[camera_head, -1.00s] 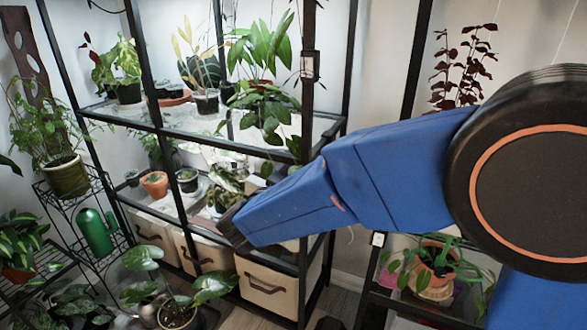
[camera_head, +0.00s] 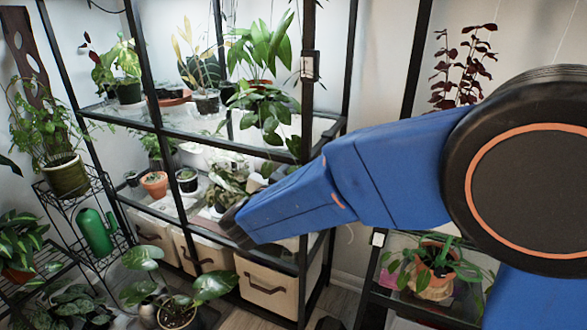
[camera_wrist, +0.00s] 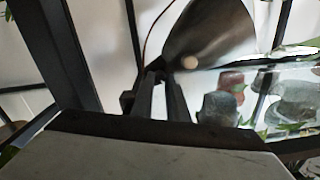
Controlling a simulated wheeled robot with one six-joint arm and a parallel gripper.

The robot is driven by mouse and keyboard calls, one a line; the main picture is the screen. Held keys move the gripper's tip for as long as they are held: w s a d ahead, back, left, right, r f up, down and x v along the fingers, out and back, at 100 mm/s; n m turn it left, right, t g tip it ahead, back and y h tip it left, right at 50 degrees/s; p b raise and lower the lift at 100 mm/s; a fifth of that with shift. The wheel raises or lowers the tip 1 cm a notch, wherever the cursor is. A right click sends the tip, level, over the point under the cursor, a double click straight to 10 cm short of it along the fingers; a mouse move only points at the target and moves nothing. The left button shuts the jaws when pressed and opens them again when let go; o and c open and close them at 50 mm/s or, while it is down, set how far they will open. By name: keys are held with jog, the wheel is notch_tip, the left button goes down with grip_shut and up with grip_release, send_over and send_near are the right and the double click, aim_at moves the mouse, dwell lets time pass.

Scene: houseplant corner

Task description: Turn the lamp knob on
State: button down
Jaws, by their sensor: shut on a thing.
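In the wrist view a dark, cone-shaped lamp shade (camera_wrist: 215,30) stands just beyond my fingertips, with a small pale round spot low on its near side. My gripper (camera_wrist: 160,76) is shut on a small dark piece at the foot of the shade, which I take to be the lamp knob; the fingers cover most of it, so its turn position cannot be read. In the head view the end of my arm reaches the rack's lower shelf, and the lamp and the fingertips are not clearly seen there.
A black rack holds potted plants on a glass upper shelf (camera_head: 180,120). Fabric bins (camera_head: 268,285) stand below. A dark rack post (camera_wrist: 70,55) is close on the left in the wrist view. A green watering can (camera_head: 95,232) sits on a wire stand at the left.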

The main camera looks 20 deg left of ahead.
jog(key=shift+m, duration=8.8)
jog(key=c, duration=1.7)
grip_release()
jog(key=shift+c, duration=0.2)
jog(key=shift+s+a, duration=0.1)
jog(key=shift+s, duration=0.05)
jog(key=s+a, duration=0.1)
jog(key=s, duration=1.6)
jog(key=shift+a+f, duration=0.15)
jog(key=shift+f, duration=0.1)
